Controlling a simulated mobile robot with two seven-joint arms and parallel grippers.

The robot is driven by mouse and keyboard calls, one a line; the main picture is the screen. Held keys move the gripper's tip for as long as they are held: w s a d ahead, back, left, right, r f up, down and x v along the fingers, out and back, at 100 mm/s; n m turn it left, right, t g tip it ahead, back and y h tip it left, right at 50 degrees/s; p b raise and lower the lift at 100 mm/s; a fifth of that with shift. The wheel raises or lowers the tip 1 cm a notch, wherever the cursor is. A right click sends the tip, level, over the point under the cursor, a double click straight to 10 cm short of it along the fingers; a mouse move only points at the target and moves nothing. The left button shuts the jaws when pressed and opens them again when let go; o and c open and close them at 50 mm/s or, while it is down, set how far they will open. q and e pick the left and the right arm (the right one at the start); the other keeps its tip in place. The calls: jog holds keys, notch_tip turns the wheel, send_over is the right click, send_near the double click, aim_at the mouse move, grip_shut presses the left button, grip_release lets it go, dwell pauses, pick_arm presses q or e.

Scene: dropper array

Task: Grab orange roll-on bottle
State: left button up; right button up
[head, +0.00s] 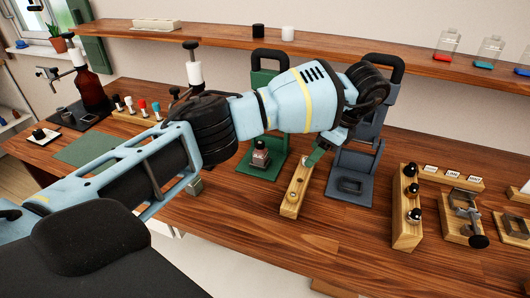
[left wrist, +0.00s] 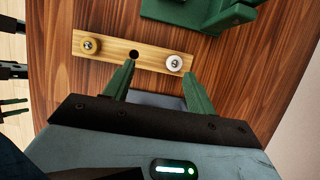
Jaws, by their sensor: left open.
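A small wooden rack (head: 289,211) stands on the table between the green stand and the dark grey stand. In the head view my left gripper (head: 318,153) is over the rack's far end.
A green stand (head: 262,98) and a dark grey stand (head: 352,190) flank the rack. A pinkish-brown bottle (head: 260,156) stands at the green stand. Another rack (head: 405,235) with black-topped items is to the right. A shelf (head: 230,38) runs behind.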

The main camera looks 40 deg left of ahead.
aim_at(262, 148)
pick_arm(q)
jog(key=shift+s+a, duration=0.15)
jog(key=shift+a, duration=0.2)
jog(key=a, duration=0.2)
jog(key=s+a, duration=0.1)
jog(key=a, duration=0.2)
jog(key=s+a+p, duration=0.1)
jog(key=a, duration=0.2)
jog(key=shift+a, duration=0.15)
jog(key=shift+s+a, duration=0.1)
jog(key=shift+a, duration=0.5)
pick_arm(e)
jog(key=shift+w+r, duration=0.45)
jog(key=shift+r, duration=0.2)
pick_arm(q)
jog(key=shift+a, duration=0.1)
jog(key=shift+s+a, duration=0.1)
jog(key=shift+a, duration=0.2)
jog(key=x, duration=0.5)
jog(key=shift+s+a, duration=0.1)
jog(key=shift+a, duration=0.25)
pick_arm(e)
jog(key=shift+s+f, duration=0.15)
jog(key=shift+f, duration=0.05)
pick_arm(q)
jog(key=shift+c, duration=0.3)
